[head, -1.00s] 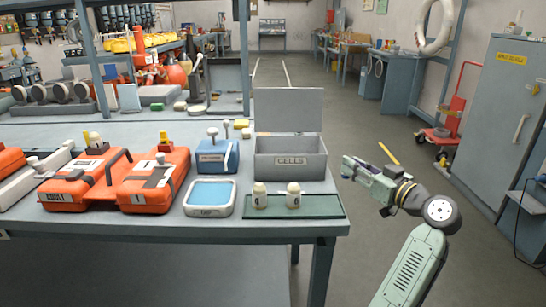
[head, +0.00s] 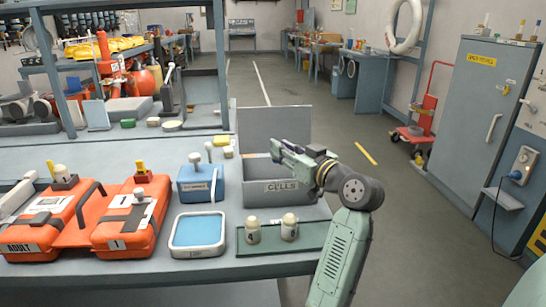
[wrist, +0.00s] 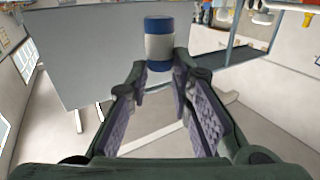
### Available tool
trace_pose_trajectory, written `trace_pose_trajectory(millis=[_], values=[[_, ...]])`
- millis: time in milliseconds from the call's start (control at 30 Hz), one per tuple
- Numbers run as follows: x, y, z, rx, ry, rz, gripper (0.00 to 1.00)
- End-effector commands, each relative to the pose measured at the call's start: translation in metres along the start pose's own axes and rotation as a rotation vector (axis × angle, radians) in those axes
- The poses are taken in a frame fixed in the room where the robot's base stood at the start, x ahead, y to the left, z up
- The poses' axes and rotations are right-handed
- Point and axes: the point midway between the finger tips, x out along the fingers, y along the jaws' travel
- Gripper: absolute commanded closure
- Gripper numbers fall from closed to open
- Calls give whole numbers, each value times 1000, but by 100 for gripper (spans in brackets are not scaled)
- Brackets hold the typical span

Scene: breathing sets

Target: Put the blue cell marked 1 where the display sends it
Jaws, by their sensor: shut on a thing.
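My gripper (head: 287,152) is over the open grey bin labelled CELLS (head: 282,188) in the head view. In the wrist view, its fingers (wrist: 157,72) are shut on the blue cell (wrist: 158,43), which has blue ends and a white band. The cell stands out beyond the fingertips. No number shows on its visible side, and I cannot make the cell out in the head view. A white-framed panel with a blue face (head: 199,231) lies on the bench. I can read no instruction on it and cannot tell whether it is the display.
Two cream-topped cells (head: 253,230) stand on a green tray (head: 268,245) before the bin. Orange cases marked ADULT (head: 43,225) and 1 (head: 130,220) lie left. A blue box (head: 200,184) stands left of the bin.

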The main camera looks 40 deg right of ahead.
Motion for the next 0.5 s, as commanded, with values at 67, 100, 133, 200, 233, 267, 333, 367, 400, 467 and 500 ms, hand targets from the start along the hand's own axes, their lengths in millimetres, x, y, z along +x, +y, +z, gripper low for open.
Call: trace_pose_trajectory(millis=[67,100,133,200,233,267,333,367,400,467,500], values=[[9,-12,0,1,-1,-1,100],[12,-16,0,0,0,-1,100],[14,-18,1,0,1,0,100],[16,-20,2,0,1,2,100],[16,-21,3,0,0,2,100],[17,-21,6,2,-1,2,100],[17,-21,14,4,-2,2,100],[17,-21,18,5,-2,2,100],[17,-21,24,5,-2,2,100],[17,-21,31,3,-2,1,100],[17,-21,34,3,-1,2,100]])
